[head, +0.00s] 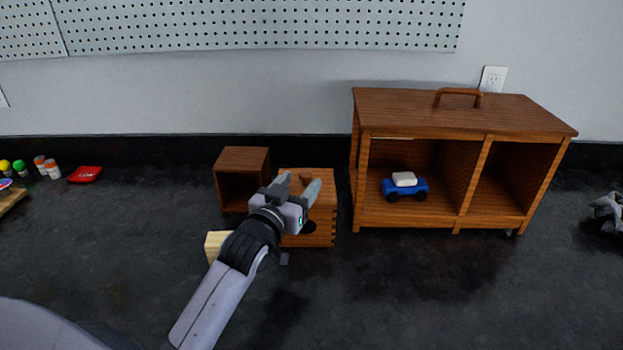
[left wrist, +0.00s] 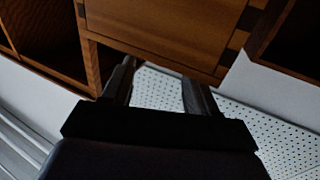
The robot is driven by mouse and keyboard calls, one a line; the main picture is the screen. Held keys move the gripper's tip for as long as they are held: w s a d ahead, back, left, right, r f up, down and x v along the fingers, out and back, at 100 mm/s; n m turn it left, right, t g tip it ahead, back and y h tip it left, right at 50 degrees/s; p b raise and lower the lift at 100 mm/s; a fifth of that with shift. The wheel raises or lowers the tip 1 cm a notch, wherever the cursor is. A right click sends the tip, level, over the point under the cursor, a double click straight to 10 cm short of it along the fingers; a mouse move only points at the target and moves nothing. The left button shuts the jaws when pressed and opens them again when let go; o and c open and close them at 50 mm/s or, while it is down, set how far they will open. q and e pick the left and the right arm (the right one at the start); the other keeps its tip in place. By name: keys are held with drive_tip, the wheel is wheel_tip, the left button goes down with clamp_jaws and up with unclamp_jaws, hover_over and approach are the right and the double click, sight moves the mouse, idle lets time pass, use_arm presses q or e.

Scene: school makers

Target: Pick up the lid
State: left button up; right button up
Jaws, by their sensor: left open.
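A small brown wooden box (head: 322,228) with finger-jointed corners stands mid-counter, with a dark round hole low in its front. Its flat top (head: 322,176), which looks like the lid, carries a small brown knob (head: 306,177). My left gripper (head: 298,184) is open in front of and above the box and covers part of it. Nothing shows between its fingers. In the left wrist view, the open fingers (left wrist: 158,85) point toward a wooden panel with jointed corners (left wrist: 165,30). I cannot tell whether they touch it.
A small open wooden cube (head: 241,153) stands left of the box. A pale wooden block (head: 214,245) lies by my arm. Right is a large handled cabinet (head: 440,222) holding a blue toy car (head: 405,188). A grey object (head: 607,208) shows at the right edge. The front counter is clear.

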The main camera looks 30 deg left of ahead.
use_arm(q)
drive_tip(key=shift+w+a+r, duration=0.1)
drive_tip(key=shift+w, duration=0.8)
drive_tip(key=shift+w+a, duration=0.15)
drive_tip(key=shift+w, duration=1.05)
drive_tip(key=shift+w+a, duration=0.15)
drive_tip(key=shift+w, duration=1)
drive_tip(key=shift+c, duration=0.3)
clamp_jaws()
